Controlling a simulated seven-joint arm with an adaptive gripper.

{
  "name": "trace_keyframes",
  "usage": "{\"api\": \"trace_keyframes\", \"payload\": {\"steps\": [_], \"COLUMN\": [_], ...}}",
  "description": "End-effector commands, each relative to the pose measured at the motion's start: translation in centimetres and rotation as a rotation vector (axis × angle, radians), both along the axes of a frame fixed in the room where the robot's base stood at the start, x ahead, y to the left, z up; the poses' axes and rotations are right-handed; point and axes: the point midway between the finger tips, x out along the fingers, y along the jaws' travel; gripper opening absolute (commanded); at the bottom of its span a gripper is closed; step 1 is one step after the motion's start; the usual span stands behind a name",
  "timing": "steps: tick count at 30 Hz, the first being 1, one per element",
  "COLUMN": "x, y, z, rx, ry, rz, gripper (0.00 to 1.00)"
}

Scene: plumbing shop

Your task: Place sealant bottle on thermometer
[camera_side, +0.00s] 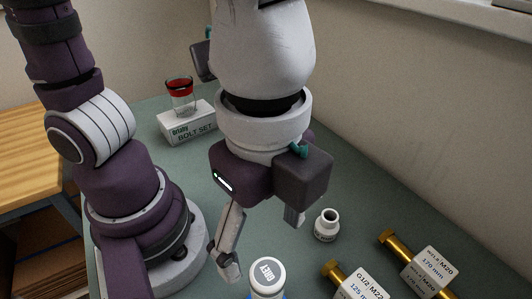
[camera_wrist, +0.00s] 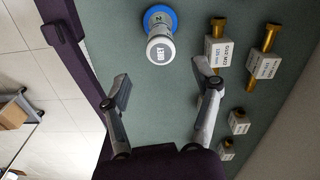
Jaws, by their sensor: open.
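A white-capped bottle (camera_side: 267,273) stands at the bottom edge of the side view, its lower part cut off. I take it to be the sealant bottle. In the wrist view the bottle (camera_wrist: 161,48) is at upper centre, cap towards the camera. A round blue-rimmed thing (camera_wrist: 170,14) shows at its far end; I cannot tell whether this is the thermometer or part of the bottle. No other thermometer can be made out. My gripper (camera_side: 262,242) is open and empty above the table. In the wrist view its fingers (camera_wrist: 162,84) are spread wide, apart from the bottle.
Brass fittings with white label blocks (camera_side: 358,285) (camera_side: 432,267) lie to the right. A small open white jar (camera_side: 327,226) stands near the gripper. A bolt set box (camera_side: 188,126) with a red-topped glass (camera_side: 181,97) is at the back. A wall runs along the right.

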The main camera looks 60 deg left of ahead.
Motion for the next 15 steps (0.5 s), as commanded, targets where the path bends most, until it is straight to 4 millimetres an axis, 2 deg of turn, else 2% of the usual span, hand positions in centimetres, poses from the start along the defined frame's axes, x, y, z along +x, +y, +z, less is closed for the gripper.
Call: {"api": "trace_keyframes", "payload": {"steps": [4,7,11,12,15], "x": [0.3,2.4,5.7,6.3,6.7], "y": [0.2,2.5,8.7,10.7,14.9], "z": [1.4,2.0,2.3,2.3,2.1], "rx": [-0.006,-0.051,-0.166,-0.2,-0.277], "ry": [-0.006,-0.054,-0.181,-0.224,-0.327], "rz": [0.021,0.211,0.676,0.82,1.129], "gripper": [0.64,0.64,0.64,0.64,0.64]}}
